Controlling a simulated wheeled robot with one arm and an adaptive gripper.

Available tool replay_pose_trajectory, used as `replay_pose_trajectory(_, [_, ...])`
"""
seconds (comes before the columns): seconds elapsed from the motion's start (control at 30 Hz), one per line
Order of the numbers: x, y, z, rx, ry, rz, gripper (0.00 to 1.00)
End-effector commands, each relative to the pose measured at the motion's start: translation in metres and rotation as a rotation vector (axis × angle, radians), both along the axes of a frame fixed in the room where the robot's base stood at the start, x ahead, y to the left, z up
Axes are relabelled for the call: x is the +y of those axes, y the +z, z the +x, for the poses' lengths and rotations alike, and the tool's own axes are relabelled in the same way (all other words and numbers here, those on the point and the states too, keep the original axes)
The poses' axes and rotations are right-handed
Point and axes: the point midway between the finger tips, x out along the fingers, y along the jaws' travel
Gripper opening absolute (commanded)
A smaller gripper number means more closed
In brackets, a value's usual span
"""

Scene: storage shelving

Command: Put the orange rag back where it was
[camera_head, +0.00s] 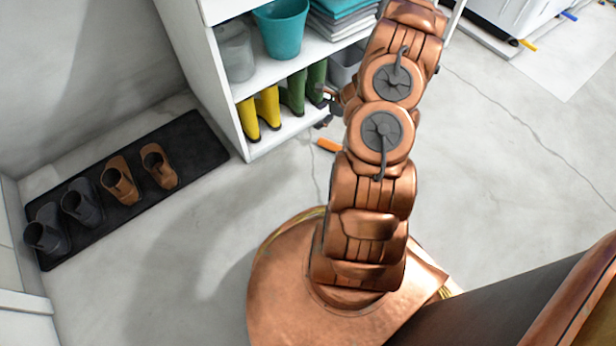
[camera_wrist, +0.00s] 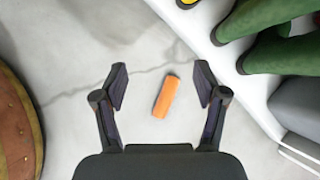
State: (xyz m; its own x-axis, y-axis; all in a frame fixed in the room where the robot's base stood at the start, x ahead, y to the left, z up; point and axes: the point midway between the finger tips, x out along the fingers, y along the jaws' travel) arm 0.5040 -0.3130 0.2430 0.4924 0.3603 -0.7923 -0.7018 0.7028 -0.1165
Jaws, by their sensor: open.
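The orange rag (camera_head: 328,145) lies on the grey floor in front of the shelf, partly hidden by my arm in the head view. In the wrist view the rag (camera_wrist: 166,96) is a small orange strip lying between the two fingers and beyond them. My gripper (camera_wrist: 160,82) is open and empty, pointed down at the rag. It looks to be above the rag, not touching it. In the head view my gripper (camera_head: 325,108) shows only in part beside my arm, near the green boots.
A white shelf (camera_head: 238,135) holds yellow boots (camera_head: 260,112), green boots (camera_head: 300,92), a teal bucket (camera_head: 281,28) and folded cloths (camera_head: 335,18). A black mat (camera_head: 205,145) with shoes lies at left. The floor right of my arm is clear.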

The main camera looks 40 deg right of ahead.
Motion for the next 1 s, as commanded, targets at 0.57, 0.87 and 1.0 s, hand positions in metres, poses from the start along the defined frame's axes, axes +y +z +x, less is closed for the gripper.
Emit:
replay_pose_trajectory(0.57, [0.196,0.174,0.009,-0.161,0.782,-0.116,0.72])
replay_pose_trajectory(0.87, [0.275,0.236,-0.045,-0.196,1.173,-0.181,0.72])
replay_pose_trajectory(1.0, [0.302,0.259,-0.079,-0.202,1.347,-0.215,0.72])
